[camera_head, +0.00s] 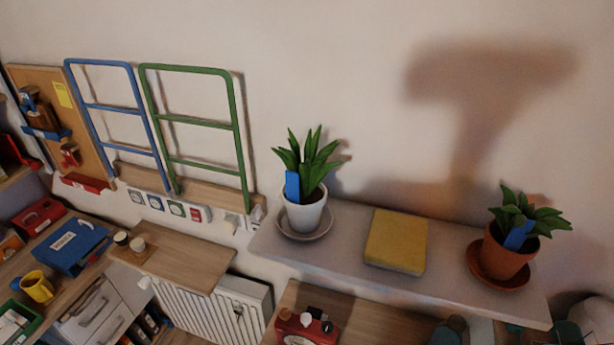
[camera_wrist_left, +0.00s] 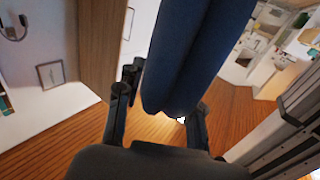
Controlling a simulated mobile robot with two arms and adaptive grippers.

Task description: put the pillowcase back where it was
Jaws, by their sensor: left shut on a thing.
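The pillowcase, a dark blue, smooth, long folded shape (camera_wrist_left: 195,55), fills the upper middle of the left wrist view. My left gripper (camera_wrist_left: 160,112) is shut on its near end, with a black finger on each side. Its far end runs out of the top of the picture. Neither gripper nor the pillowcase shows in the head view. My right gripper is in neither view.
In the head view, a grey shelf (camera_head: 340,249) holds a white-potted plant (camera_head: 304,212), a yellow block (camera_head: 396,241) and a terracotta-potted plant (camera_head: 503,255). A radiator (camera_head: 210,310) stands below a wooden ledge (camera_head: 180,258). The wrist view shows open wooden floor (camera_wrist_left: 60,135).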

